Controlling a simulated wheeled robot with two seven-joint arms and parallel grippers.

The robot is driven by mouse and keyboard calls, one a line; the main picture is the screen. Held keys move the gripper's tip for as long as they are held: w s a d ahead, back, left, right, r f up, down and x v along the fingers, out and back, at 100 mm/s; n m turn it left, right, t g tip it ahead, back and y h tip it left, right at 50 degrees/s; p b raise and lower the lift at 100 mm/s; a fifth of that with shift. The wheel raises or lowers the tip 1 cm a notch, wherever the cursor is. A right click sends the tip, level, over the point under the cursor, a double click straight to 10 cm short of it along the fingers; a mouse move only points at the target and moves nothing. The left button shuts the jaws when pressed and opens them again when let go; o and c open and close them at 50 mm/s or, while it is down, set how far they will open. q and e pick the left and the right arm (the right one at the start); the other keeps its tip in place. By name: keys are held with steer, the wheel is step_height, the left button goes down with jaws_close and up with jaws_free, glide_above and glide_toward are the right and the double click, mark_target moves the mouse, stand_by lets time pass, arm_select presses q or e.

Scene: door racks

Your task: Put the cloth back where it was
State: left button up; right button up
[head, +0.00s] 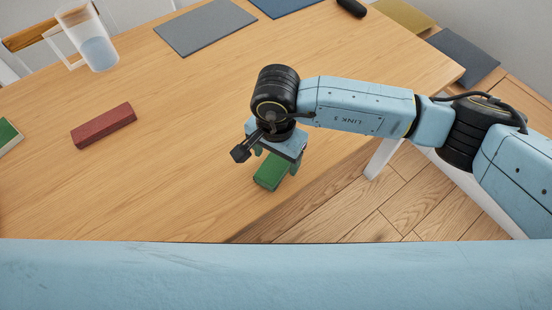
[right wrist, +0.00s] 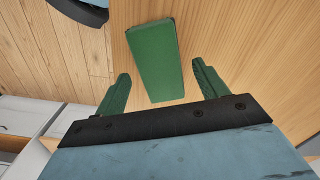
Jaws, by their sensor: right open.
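My right gripper (head: 277,163) is open above the table's front edge, pointing down over a green oblong block (head: 269,177). In the right wrist view the green block (right wrist: 153,55) lies between and ahead of the two open fingers (right wrist: 160,70), with gaps on both sides. I cannot tell whether the fingers are level with it. No thing is plainly a cloth. A flat grey sheet (head: 205,27) and a flat blue sheet (head: 285,3) lie at the back of the table; I cannot tell whether either is cloth. My left gripper is not in view.
The wooden table (head: 190,130) holds a red block (head: 104,125), a jug with bluish liquid (head: 95,45), a green-and-white thing (head: 8,135) at the left edge and a black object (head: 352,7). Yellow (head: 403,15) and dark (head: 462,56) flat sheets lie beyond the right edge. The table's middle is clear.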

mark_target(276, 163)
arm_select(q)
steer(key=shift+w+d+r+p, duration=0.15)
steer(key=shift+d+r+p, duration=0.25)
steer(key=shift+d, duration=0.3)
arm_select(e)
step_height(276, 163, up, 10)
steer(key=shift+f, duration=0.25)
